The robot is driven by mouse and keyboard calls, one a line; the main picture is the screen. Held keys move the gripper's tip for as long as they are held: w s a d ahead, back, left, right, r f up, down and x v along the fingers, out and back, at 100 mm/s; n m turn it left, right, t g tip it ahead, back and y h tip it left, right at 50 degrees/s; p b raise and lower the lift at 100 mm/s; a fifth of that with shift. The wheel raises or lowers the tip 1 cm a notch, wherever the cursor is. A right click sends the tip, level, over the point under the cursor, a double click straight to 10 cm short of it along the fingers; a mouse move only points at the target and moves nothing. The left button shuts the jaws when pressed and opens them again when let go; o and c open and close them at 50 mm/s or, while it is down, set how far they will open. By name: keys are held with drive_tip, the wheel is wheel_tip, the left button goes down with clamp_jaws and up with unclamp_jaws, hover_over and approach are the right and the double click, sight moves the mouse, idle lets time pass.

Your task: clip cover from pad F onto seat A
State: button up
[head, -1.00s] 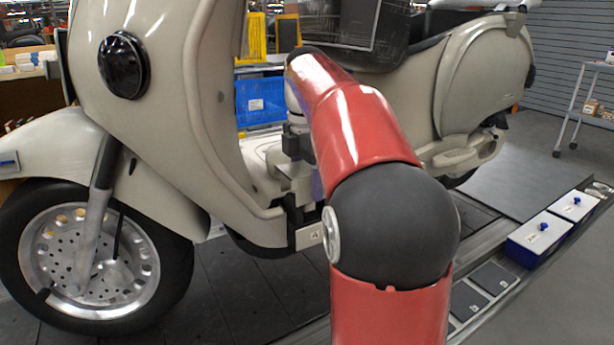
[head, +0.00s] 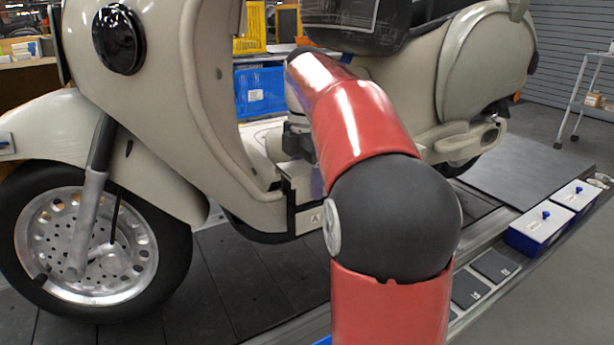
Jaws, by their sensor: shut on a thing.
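Seat A is on the lower side edge of the cream scooter's footboard, marked by a white plate with the letter A (head: 315,219). My gripper (head: 300,168) is at that footboard edge, just above the plate, and my red arm hides most of it. It is shut on a light beige piece, the cover (head: 293,172), of which only a small part shows. I cannot tell whether the cover touches the seat. Dark flat pads (head: 495,265) lie at the lower right; their letters are too small to read, so I cannot pick out pad F.
The scooter's front wheel (head: 90,250) and leg shield (head: 170,110) stand left of my arm. Blue boxes with white lids (head: 540,227) stand right of the pads. A blue bin (head: 260,92) is behind the scooter. The slatted floor (head: 240,285) in front is clear.

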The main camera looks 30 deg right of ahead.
sight(308, 166)
drive_tip(key=shift+f+p, duration=0.35)
drive_tip(key=shift+f, duration=0.15)
idle(1.8)
drive_tip(key=o, duration=1.1)
drive_tip(key=shift+r, duration=0.1)
drive_tip(key=shift+r, duration=0.35)
wheel_tip(308, 166, up, 7)
drive_tip(key=shift+s+p, duration=0.1)
drive_tip(key=shift+p, duration=1)
